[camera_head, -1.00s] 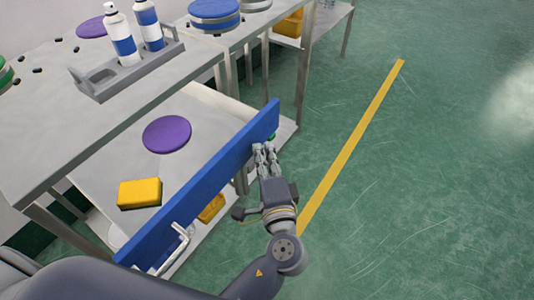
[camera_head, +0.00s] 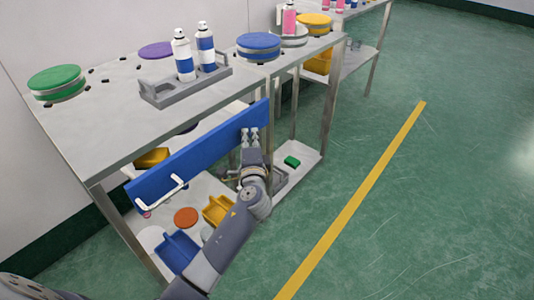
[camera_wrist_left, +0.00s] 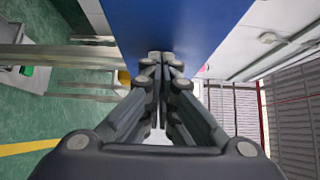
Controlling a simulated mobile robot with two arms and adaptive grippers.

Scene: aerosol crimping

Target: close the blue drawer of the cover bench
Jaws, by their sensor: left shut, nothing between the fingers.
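The blue drawer front (camera_head: 195,158) stands a little out from the cover bench (camera_head: 105,135), leaving a gap behind it. A yellow block (camera_head: 152,157) shows in that gap near the left end. The white bar handle (camera_head: 163,194) is on the left part of the front. My left gripper (camera_head: 250,134) is shut and empty, with its fingertips at the right part of the front, away from the handle. In the left wrist view the fingertips (camera_wrist_left: 161,62) meet the blue panel (camera_wrist_left: 180,25) and appear to touch it. My right gripper is not in view.
The bench top holds a grey rack (camera_head: 185,88) with two spray cans, and green, purple and blue discs. The lower shelf holds blue (camera_head: 178,250) and yellow (camera_head: 218,210) bins and an orange disc (camera_head: 186,217). The green floor at right is clear.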

